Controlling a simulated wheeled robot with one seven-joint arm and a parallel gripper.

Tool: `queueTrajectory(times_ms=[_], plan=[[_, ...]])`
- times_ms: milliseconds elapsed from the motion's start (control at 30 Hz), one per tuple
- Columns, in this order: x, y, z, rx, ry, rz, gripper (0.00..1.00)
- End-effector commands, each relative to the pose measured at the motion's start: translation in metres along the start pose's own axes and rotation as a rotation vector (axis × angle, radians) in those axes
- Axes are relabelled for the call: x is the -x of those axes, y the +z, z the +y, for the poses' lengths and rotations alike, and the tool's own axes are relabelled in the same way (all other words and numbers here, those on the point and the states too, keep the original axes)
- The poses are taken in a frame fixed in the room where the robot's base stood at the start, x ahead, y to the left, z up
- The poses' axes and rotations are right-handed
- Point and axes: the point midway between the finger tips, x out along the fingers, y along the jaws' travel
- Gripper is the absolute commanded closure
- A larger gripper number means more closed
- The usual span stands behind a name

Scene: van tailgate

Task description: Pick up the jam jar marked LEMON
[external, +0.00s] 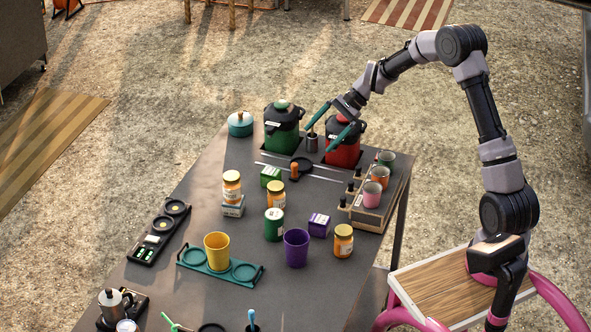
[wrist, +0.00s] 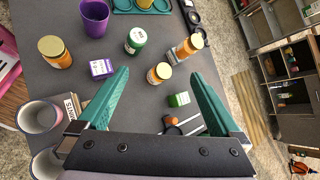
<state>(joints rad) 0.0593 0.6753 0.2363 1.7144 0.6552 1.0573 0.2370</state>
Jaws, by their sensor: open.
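Three jars with orange contents and gold lids stand on the dark table. One jar (external: 232,187) sits on a small box (external: 233,206); it also shows in the wrist view (wrist: 187,48). A second jar (external: 275,196) stands in the middle, also in the wrist view (wrist: 158,74). A third jar (external: 343,242) is nearer the right edge, at upper left in the wrist view (wrist: 56,52). Their labels are too small to read, so I cannot tell which is LEMON. My gripper (external: 319,141) is open and empty, above the table's far end near the kettles; its teal fingers (wrist: 160,73) spread wide.
Green can (external: 274,225), purple box (external: 319,225), green box (external: 270,176) and purple cup (external: 296,248) crowd the jars. A cup rack (external: 370,215) lines the right edge.

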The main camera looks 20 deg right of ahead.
Motion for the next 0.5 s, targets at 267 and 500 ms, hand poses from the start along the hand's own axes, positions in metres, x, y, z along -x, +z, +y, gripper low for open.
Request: queueTrajectory(times_ms=[267, 500], plan=[[-0.112, -0.079, -0.004, -0.315, -0.053, -0.211, 0.0], [-0.166, -0.118, 0.003, -0.486, -0.091, -0.312, 0.0]])
